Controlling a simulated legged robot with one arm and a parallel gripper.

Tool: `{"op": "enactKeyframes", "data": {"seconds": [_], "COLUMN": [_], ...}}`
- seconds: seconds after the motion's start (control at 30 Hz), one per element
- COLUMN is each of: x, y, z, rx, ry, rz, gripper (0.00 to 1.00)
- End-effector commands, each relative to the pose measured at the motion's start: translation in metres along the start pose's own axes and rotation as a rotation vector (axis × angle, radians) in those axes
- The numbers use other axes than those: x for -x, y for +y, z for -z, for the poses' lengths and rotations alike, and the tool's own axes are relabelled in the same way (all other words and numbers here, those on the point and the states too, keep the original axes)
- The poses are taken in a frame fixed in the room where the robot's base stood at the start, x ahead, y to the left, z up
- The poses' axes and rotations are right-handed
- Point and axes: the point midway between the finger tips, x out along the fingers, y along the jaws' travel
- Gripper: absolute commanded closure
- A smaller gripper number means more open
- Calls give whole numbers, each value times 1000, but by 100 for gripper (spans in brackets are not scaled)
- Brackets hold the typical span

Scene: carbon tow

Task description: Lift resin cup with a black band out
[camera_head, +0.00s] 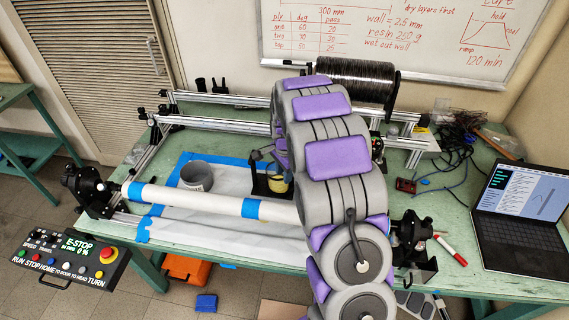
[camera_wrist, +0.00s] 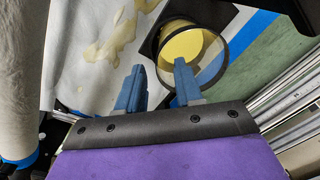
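A round cup of yellow resin (camera_wrist: 190,46) with a dark rim or band stands on a black square base in the wrist view. It also shows in the head view (camera_head: 277,185), partly hidden by my arm. My gripper (camera_wrist: 159,66) is open and empty, its two blue fingers apart. In the wrist view the right fingertip overlaps the cup's lower edge, and the left fingertip lies left of the cup. I cannot tell whether either finger touches it. In the head view my gripper (camera_head: 268,160) is close to the cup and mostly hidden by the arm.
A grey pot (camera_head: 197,176) stands left of the cup on the sheet. A white roller (camera_head: 215,203) with blue tape runs along the bench front. Spilled resin (camera_wrist: 115,40) lies on the sheet. Metal rails (camera_head: 220,125) and a black tow spool (camera_head: 355,80) are behind.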

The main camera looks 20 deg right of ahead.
Motion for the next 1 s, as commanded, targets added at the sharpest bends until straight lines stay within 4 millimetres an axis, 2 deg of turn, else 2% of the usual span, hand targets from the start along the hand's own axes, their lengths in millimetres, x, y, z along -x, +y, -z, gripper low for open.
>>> {"op": "enactKeyframes", "data": {"seconds": [0.03,0.1,0.4,0.83,1.0], "x": [-12,-25,-59,-65,-65], "y": [1,1,0,0,0], "z": [-1,-1,0,0,0], "rx": [0,0,1,1,1], "ry": [-3,-3,-1,0,0], "rz": [-5,-6,-1,0,0], "gripper": [65,65,65,66,82]}}
